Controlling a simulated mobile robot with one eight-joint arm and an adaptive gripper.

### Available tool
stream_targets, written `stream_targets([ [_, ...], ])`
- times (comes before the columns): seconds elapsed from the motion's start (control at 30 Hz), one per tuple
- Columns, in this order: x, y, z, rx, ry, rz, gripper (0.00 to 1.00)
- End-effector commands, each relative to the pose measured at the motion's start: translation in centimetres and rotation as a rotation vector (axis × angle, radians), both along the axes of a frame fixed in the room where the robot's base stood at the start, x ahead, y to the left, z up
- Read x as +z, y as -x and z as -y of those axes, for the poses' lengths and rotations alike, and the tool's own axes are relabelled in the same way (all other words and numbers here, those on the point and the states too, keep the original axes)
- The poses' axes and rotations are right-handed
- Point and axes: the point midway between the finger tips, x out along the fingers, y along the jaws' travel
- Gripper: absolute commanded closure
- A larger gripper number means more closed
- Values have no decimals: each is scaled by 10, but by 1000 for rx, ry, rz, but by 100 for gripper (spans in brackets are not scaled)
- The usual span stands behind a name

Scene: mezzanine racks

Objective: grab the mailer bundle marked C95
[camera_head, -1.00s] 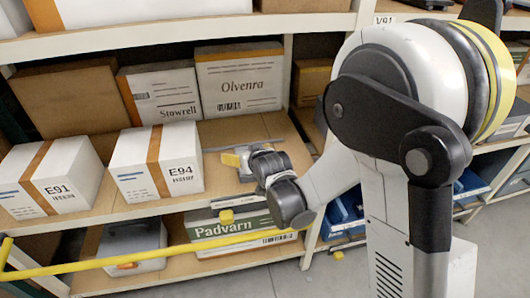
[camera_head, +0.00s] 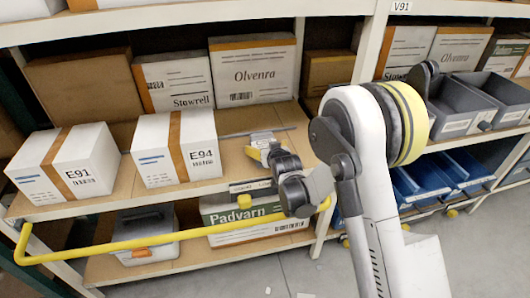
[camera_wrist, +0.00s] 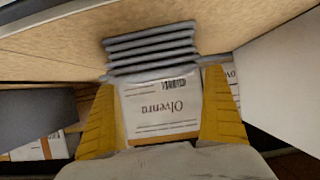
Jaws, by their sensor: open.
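My gripper (camera_wrist: 160,112) is open, its two yellow fingers spread wide in the wrist view. A stack of grey, ridged layers (camera_wrist: 150,50), which looks like the mailer bundle, lies just beyond the fingertips against the tan shelf board (camera_wrist: 60,35). No C95 mark is readable on it. The space between the fingers is empty, with a white Olvenra box (camera_wrist: 163,108) showing behind. In the head view, my gripper (camera_head: 262,147) is over the middle shelf, right of the box marked E94 (camera_head: 176,150). The bundle cannot be made out clearly there.
The box marked E91 (camera_head: 68,165) stands left of E94. Stowrell (camera_head: 178,82) and Olvenra (camera_head: 252,70) boxes stand at the shelf's back. A yellow rail (camera_head: 160,240) runs along the front. A Padvarn box (camera_head: 225,212) is below; blue bins (camera_head: 420,182) are at right.

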Motion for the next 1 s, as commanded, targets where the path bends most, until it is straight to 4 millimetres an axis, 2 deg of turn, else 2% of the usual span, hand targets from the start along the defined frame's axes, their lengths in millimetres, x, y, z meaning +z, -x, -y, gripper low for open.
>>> stream_targets([
  [0.03,-7,-7,-2,0,0,0,0],
  [0.17,-11,-18,-5,0,0,0,0],
  [0.4,-10,-20,-6,0,0,0,0],
  [0.43,-10,-20,-6,0,0,0,6],
  [0.57,-10,-20,-6,0,0,0,46],
  [0.6,-10,-20,-6,0,0,0,50],
  [1.0,-5,-20,-6,0,0,-1,50],
])
